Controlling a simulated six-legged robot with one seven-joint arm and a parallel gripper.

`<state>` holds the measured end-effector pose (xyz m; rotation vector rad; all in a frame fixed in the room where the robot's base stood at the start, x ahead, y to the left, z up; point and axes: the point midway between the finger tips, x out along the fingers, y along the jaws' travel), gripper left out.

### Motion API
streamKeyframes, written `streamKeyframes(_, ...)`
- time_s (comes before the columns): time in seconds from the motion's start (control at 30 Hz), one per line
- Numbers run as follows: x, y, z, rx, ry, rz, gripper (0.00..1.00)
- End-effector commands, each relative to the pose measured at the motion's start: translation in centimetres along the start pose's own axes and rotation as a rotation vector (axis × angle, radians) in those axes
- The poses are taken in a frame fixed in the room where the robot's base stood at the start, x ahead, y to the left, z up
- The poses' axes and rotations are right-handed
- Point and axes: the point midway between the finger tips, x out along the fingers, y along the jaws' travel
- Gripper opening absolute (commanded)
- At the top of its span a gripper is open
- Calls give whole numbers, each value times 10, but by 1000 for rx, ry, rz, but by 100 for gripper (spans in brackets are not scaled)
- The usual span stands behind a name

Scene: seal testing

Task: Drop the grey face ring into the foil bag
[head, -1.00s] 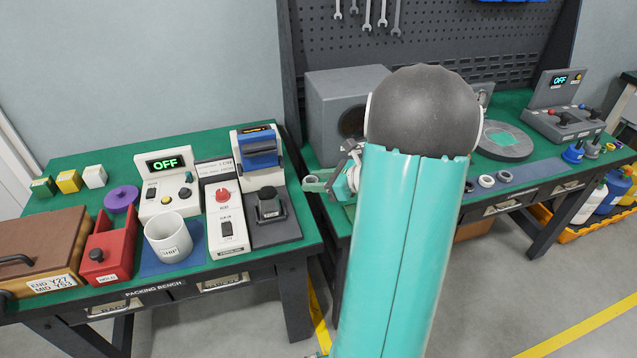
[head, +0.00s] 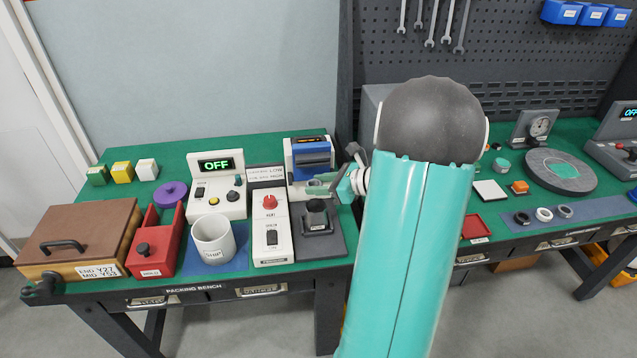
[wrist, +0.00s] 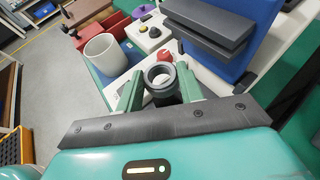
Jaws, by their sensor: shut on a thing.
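My gripper (wrist: 158,82) is shut on a thick grey ring (wrist: 152,70), held with its hole facing the wrist camera. In the head view, my gripper (head: 320,185) is above the right part of the packing bench, in front of the blue-fronted machine; the ring is too small to make out there. Below it stands a dark upright object (head: 317,213) with a pale label on a grey pad; I cannot tell whether this is the foil bag. In the wrist view, dark material shows just behind and below the ring, partly hidden by it and the fingers.
The blue-fronted machine (head: 311,158) stands close to my gripper. A white control box (head: 271,230), a white cup (head: 213,240), a red tray (head: 153,250) and a brown lidded box (head: 80,228) fill the bench. Small rings (head: 544,214) lie on the right bench.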

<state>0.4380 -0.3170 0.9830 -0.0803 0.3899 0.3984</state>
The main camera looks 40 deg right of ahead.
Motion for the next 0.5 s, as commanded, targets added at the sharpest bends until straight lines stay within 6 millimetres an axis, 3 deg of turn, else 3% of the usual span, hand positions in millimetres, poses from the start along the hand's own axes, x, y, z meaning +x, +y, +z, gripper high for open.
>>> streamKeyframes(0.5, 18, -1, -42, 2, 1, -2, 15)
